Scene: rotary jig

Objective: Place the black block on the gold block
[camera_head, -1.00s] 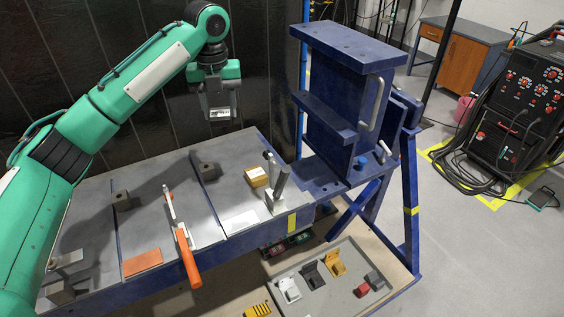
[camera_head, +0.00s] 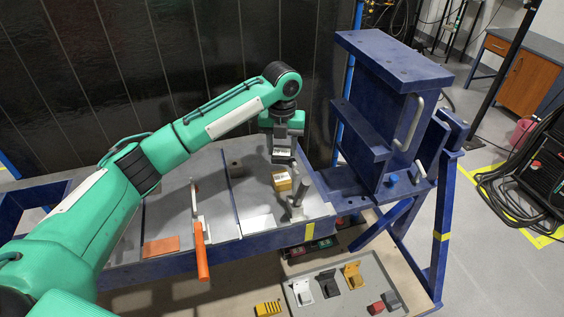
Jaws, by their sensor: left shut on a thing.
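The gold block (camera_head: 282,182) sits on the right part of the grey worktable, behind an upright metal clamp. My left gripper (camera_head: 283,155) is directly over it in the picture and points down. It is shut on a dark block, taken to be the black block (camera_head: 283,159), which is mostly hidden by the fingers and hard to make out. Its lower end appears just above the top of the gold block; I cannot tell whether they touch. My right gripper is not in view.
A clamp with a metal handle (camera_head: 299,190) stands close to the gold block. An orange-handled clamp (camera_head: 201,255) and an orange plate (camera_head: 161,246) are farther left. The tall blue fixture (camera_head: 385,125) rises on the right. A tray of brackets (camera_head: 345,301) lies lower down.

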